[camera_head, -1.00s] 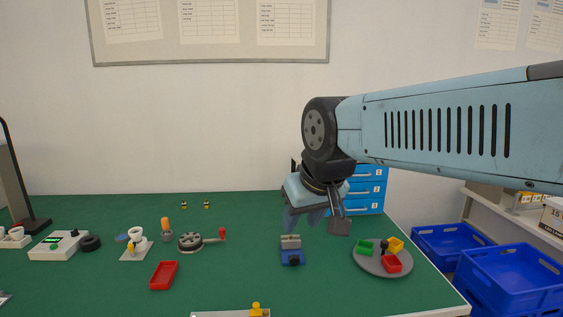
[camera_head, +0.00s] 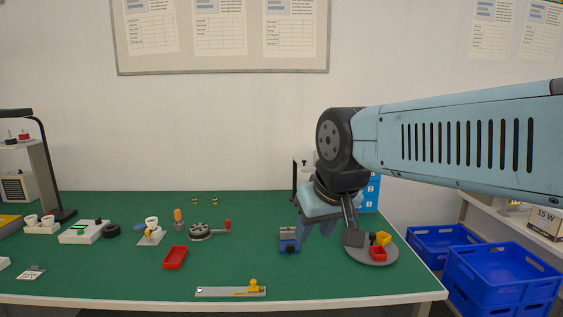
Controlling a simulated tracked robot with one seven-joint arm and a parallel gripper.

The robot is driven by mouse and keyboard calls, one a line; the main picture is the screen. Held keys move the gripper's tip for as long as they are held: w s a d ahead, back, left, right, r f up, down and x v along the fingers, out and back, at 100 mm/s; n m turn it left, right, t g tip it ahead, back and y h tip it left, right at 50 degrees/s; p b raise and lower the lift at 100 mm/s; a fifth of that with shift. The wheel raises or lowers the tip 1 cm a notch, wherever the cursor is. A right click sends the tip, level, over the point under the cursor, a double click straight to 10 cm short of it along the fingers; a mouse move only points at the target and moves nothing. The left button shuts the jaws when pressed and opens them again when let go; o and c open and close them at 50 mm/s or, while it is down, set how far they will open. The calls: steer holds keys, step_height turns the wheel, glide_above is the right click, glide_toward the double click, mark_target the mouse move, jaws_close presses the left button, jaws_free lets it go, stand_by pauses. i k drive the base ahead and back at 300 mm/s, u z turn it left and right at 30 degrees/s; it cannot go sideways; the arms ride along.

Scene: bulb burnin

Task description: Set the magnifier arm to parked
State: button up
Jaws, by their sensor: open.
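No part is labelled as the magnifier arm. A round grey base with a short arm ending in a red knob (camera_head: 208,231) sits left of centre on the green bench and may be it; its arm points right. A grey plate with a yellow knob (camera_head: 231,291) lies at the front edge. A black jointed lamp-like stand (camera_head: 56,185) rises at the far left. My gripper (camera_head: 315,228) hangs fingers down, open and seemingly empty, over the right part of the bench, well right of the red-knobbed arm. It partly hides the drawer unit and the round tray.
A small blue vise (camera_head: 289,240) stands just left of my gripper. A round grey tray (camera_head: 358,256) with coloured bins is right. A red tray (camera_head: 174,258) lies left of centre. A blue drawer unit (camera_head: 371,191) stands behind my arm; blue crates (camera_head: 500,275) are beyond the bench's right end.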

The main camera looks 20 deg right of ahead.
mark_target(304, 168)
steer(key=z, duration=0.2)
steer(key=i, duration=0.9)
steer(key=u, duration=0.1)
